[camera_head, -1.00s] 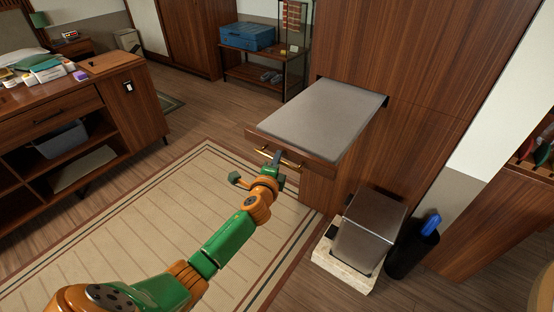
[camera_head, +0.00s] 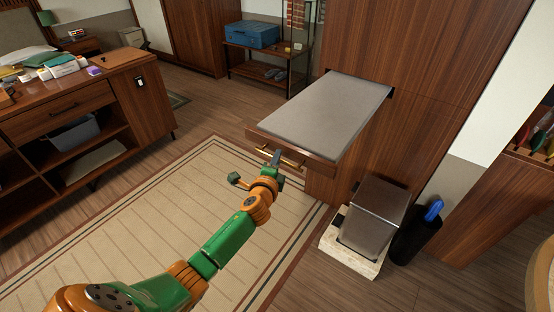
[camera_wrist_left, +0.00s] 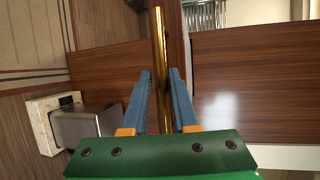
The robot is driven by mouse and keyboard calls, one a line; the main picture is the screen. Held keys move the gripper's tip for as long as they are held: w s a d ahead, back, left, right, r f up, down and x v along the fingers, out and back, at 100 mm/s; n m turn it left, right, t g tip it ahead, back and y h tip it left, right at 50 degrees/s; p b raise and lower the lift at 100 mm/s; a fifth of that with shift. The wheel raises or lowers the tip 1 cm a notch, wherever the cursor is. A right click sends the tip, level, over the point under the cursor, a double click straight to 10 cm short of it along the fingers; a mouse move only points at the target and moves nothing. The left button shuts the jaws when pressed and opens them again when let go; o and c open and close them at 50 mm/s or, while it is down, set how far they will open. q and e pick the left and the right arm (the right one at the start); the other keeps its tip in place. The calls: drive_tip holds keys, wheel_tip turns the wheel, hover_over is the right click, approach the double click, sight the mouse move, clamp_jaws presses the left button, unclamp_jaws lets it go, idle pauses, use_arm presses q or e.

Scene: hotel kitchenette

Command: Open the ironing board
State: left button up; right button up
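The ironing board (camera_head: 325,108) is a grey padded top sticking out flat from a slot in the tall wooden cabinet. Its wooden front panel (camera_head: 318,166) carries a brass bar handle (camera_head: 291,164). My left gripper (camera_head: 276,157) is at the middle of this handle. The board's inner end is hidden in the cabinet. My right gripper is not in view.
A metal bin (camera_head: 374,215) on a pale stone base (camera_head: 345,250) stands below and right of the board. A black holder (camera_head: 413,240) with a blue item stands beside it. A wooden counter (camera_head: 60,115) is at left. The striped rug (camera_head: 150,215) is clear.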

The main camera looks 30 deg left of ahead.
use_arm(q)
drive_tip(key=shift+s+r, duration=0.1)
drive_tip(key=p+v, duration=0.1)
drive_tip(key=v, duration=0.6)
drive_tip(key=s+d+f+n+g+h, duration=0.15)
drive_tip(key=s+f, duration=0.25)
drive_tip(key=f, duration=0.4)
drive_tip(key=s+f+n+g, duration=0.25)
drive_tip(key=s+f, duration=0.25)
drive_tip(key=f, duration=0.4)
drive_tip(key=s+d+f+n+g+h, duration=0.1)
drive_tip(key=s+f+n+g, duration=0.2)
drive_tip(key=f, duration=0.5)
drive_tip(key=s+d+f+n+g, duration=0.2)
drive_tip(key=s+f, duration=0.4)
drive_tip(key=s, duration=0.8)
drive_tip(key=s+d+f+n+g+h, duration=0.1)
drive_tip(key=s+f+n+g, duration=0.3)
drive_tip(key=s, duration=1)
wheel_tip(320, 180, down, 2)
drive_tip(key=shift+s+d+f+n+g, duration=0.25)
drive_tip(key=shift+d+n+g, duration=0.1)
drive_tip(key=shift+g, duration=0.15)
